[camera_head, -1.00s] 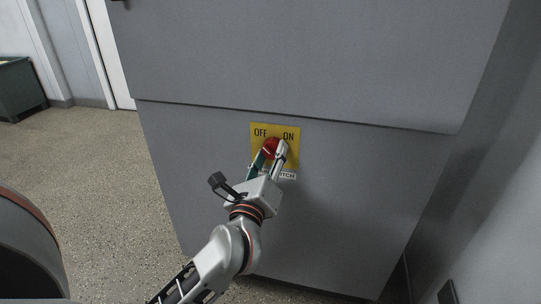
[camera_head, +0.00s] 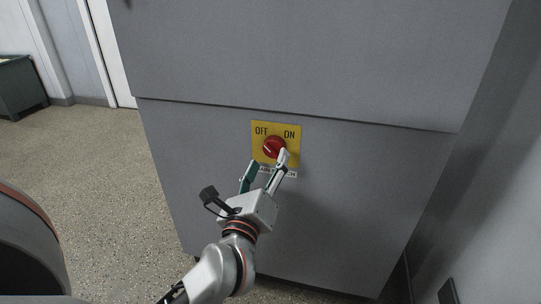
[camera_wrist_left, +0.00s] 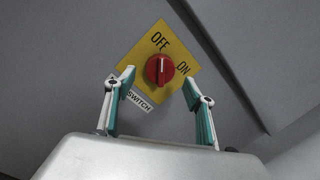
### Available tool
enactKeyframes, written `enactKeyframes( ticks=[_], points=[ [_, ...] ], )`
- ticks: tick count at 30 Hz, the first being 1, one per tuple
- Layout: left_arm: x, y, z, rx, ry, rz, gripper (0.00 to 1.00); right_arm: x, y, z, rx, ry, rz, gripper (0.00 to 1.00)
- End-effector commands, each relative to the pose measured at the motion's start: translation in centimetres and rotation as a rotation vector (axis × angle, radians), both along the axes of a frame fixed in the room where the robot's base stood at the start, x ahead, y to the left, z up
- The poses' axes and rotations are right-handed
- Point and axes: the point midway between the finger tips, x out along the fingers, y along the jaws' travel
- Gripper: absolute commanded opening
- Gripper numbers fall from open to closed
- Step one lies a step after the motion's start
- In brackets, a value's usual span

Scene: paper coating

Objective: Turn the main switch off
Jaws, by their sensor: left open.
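The main switch is a round red knob (camera_head: 274,147) on a yellow plate (camera_head: 293,158) marked OFF on the left and ON on the right. The plate is on the front of a grey cabinet. In the left wrist view the knob (camera_wrist_left: 159,70) carries a white mark that points toward the OFF label. My left gripper (camera_head: 267,160) is open and empty just below and in front of the knob. Its fingers are spread apart, and in the left wrist view (camera_wrist_left: 159,80) they stand on either side of the knob without visible contact. My right gripper is not in view.
A white SWITCH label (camera_wrist_left: 138,101) sits below the plate. The grey cabinet (camera_head: 330,220) fills the middle, with a wall (camera_head: 490,200) close on its right. Open speckled floor (camera_head: 110,170) lies to the left, with a dark green box (camera_head: 20,88) at the far left.

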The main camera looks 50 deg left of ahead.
Motion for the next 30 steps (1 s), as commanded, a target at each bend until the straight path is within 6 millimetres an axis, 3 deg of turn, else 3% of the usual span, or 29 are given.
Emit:
enactKeyframes(
  ticks=[3, 9, 26, 30],
  points=[
    [-1.6, -0.9, -0.3, -0.001, 0.002, 0.000, 0.54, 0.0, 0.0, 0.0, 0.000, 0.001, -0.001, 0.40],
    [-2.9, -1.7, -0.4, 0.000, -0.001, 0.000, 0.54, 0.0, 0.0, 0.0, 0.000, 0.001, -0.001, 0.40],
    [-2.9, -1.8, -0.4, 0.000, -0.001, 0.000, 0.54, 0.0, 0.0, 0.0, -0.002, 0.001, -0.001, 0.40],
    [-2.8, -1.8, 1.4, 0.000, -0.025, 0.001, 0.54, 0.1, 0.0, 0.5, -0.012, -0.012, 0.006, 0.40]
  ],
)
